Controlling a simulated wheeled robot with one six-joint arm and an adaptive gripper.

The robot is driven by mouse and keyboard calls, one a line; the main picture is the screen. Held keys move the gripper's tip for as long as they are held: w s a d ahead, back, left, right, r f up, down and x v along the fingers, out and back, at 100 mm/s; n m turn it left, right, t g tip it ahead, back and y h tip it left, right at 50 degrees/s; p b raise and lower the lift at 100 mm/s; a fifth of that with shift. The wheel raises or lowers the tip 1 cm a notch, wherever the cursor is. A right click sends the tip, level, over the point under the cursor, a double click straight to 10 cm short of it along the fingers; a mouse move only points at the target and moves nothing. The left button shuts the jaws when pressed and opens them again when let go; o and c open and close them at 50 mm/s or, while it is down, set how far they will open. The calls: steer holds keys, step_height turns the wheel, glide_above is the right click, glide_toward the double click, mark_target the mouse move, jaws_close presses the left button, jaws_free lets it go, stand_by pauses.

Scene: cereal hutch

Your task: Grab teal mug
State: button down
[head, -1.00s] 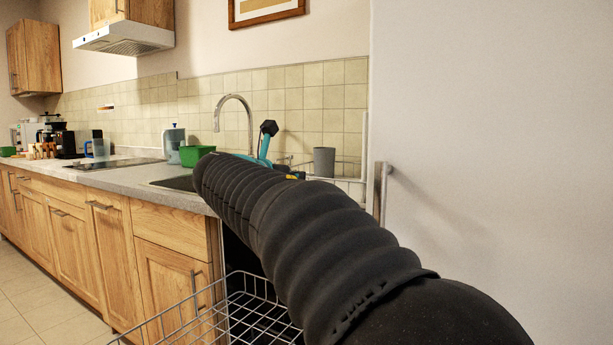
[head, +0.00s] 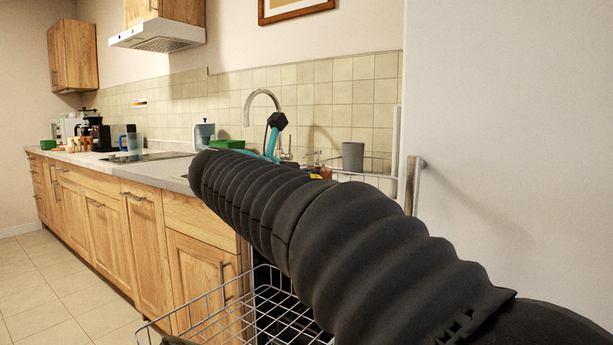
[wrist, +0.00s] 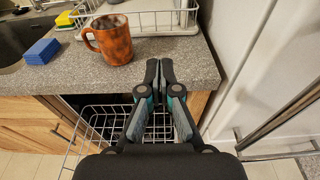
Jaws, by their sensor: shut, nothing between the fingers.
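I cannot make out a teal mug in either view. An orange-brown mug (wrist: 108,40) stands upright on the counter in the wrist view, its handle to the left. My gripper (wrist: 160,66) is shut and empty, at the counter's front edge in the picture, right of and nearer than the orange mug, apart from it. In the head view, my black ribbed arm hides much of the counter by the sink. A teal rod with a black end (head: 273,138) shows above my arm; I cannot tell what it belongs to.
A dish rack (wrist: 155,20) stands behind the orange mug. Blue and yellow sponges (wrist: 42,51) lie left of it. A wire basket (head: 250,315) sticks out below the counter. A grey cup (head: 352,157) and green bowl (head: 228,144) stand farther back. A fridge-like panel (wrist: 240,60) bounds the right.

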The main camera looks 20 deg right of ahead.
stand_by(0.3)
steer(key=c, duration=1.1)
jaws_free()
steer(key=m+g+y, duration=0.7)
steer(key=m+y, duration=0.6)
glide_toward(176, 340)
steer(key=shift+m, duration=0.4)
steer(key=shift+w+d+f+b, duration=0.15)
steer(key=shift+w+f, duration=0.1)
steer(key=shift+f, duration=1.5)
steer(key=shift+w+d+f+b, duration=0.1)
steer(key=shift+w+f, duration=0.15)
steer(key=shift+f, duration=1.5)
steer(key=shift+w+d+f+b, duration=0.15)
steer(key=shift+w+f, duration=0.15)
steer(key=shift+f, duration=1.45)
